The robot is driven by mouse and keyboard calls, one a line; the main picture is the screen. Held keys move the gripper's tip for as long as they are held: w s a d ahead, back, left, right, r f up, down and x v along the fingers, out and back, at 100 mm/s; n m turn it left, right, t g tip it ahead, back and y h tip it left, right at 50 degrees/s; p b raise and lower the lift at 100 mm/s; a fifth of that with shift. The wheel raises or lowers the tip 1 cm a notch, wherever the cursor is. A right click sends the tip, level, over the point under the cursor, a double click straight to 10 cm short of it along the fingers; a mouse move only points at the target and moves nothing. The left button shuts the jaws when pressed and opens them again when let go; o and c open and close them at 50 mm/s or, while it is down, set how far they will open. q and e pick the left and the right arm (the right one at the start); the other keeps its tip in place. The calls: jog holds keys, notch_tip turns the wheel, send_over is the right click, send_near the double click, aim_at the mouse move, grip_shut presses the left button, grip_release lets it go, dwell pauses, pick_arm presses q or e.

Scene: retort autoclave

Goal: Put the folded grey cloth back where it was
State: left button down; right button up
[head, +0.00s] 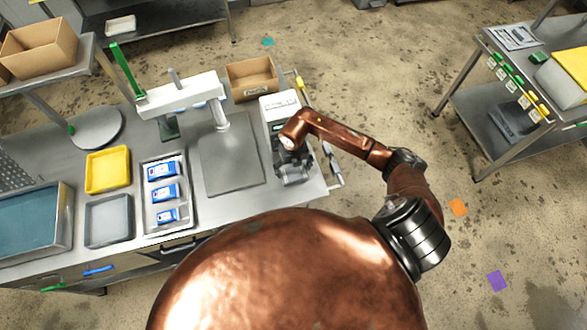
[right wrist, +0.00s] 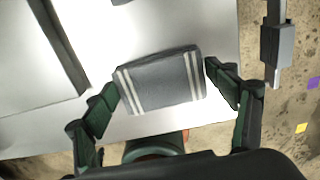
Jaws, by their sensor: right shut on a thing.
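The folded grey cloth (right wrist: 160,80) has pale stripes near both ends and shows in the right wrist view. My right gripper (right wrist: 163,84) is shut on it, with one finger at each striped end. In the head view my right gripper (head: 293,172) is over the right end of the steel bench, just in front of a white boxy device (head: 279,107). The cloth cannot be made out there. I cannot tell whether it touches the bench top or is held just above it. My left gripper is not in view.
A grey plate (head: 230,165) lies left of the gripper. Further left are a tray (head: 150,222) with blue-and-white packs, a yellow tray (head: 107,170) and a grey tray (head: 108,220). A cardboard box (head: 252,78) stands behind. A rail (head: 334,165) runs along the bench's right end.

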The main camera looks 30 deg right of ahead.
aim_at(293, 171)
jog(key=shift+f, duration=0.25)
jog(key=shift+f, duration=0.2)
jog(key=o, duration=1.1)
jog(key=shift+r, duration=0.2)
jog(key=shift+w+r, duration=0.1)
jog(key=shift+r, duration=0.25)
notch_tip(293, 171, up, 11)
jog(key=b, duration=0.2)
